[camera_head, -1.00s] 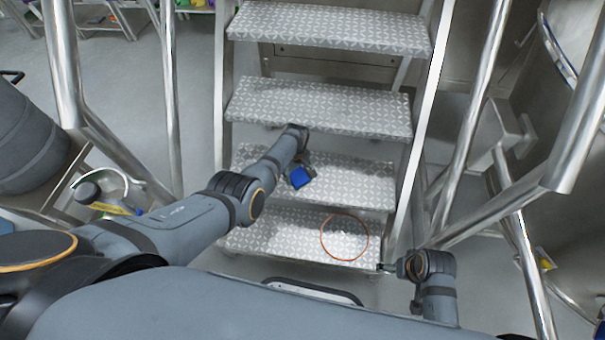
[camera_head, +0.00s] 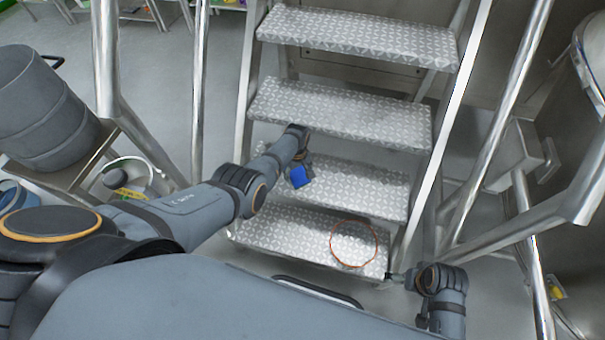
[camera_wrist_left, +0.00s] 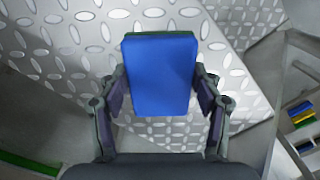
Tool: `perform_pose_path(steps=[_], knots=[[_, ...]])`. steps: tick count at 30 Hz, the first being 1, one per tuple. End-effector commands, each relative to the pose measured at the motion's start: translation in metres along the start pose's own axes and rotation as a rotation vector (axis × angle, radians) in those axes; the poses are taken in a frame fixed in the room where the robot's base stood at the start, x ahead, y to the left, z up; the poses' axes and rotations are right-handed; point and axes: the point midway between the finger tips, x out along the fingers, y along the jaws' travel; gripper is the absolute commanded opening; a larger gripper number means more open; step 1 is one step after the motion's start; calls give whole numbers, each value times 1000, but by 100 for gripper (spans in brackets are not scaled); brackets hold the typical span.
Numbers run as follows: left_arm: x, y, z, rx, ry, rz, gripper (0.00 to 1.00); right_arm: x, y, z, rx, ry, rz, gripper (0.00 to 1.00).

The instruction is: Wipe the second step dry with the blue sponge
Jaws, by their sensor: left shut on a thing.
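The second step (camera_head: 370,188) from the bottom is a patterned metal tread in the middle of the head view. My left gripper (camera_head: 299,168) is shut on the blue sponge (camera_head: 298,176) at the left part of this step. In the left wrist view, the sponge (camera_wrist_left: 160,75) sits between both fingers over the tread pattern (camera_wrist_left: 75,45). I cannot tell whether it touches the tread. No wet patch is clear on the visible tread. My right gripper (camera_head: 396,277) is beside the right end of the bottom step, too small to read.
An orange ring outline (camera_head: 354,244) shows on the bottom step (camera_head: 290,228). Higher treads (camera_head: 340,112) rise behind. Metal rails (camera_head: 490,120) flank the stairs. A grey drum (camera_head: 45,105) and a white bucket (camera_head: 125,180) stand at the left.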

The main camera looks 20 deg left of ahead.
Motion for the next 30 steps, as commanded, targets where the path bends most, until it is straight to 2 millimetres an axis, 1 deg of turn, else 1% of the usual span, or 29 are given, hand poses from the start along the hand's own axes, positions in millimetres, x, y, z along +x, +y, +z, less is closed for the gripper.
perform_pose_path(steps=[1,4,11,21,26,30], knots=[[-1,-5,-4,-2,0,-3,43,-3,0,0,0,0,0,100],[-1,-12,-10,0,0,-3,43,-4,0,0,0,0,0,100],[-1,-14,-14,0,0,0,43,-4,0,0,0,0,0,100],[2,-34,-34,-1,0,0,43,-4,0,0,0,0,0,100],[2,-36,-35,0,0,0,43,-4,0,0,0,0,0,100],[2,-41,-40,-1,1,-2,43,-5,0,-1,0,0,0,100]])
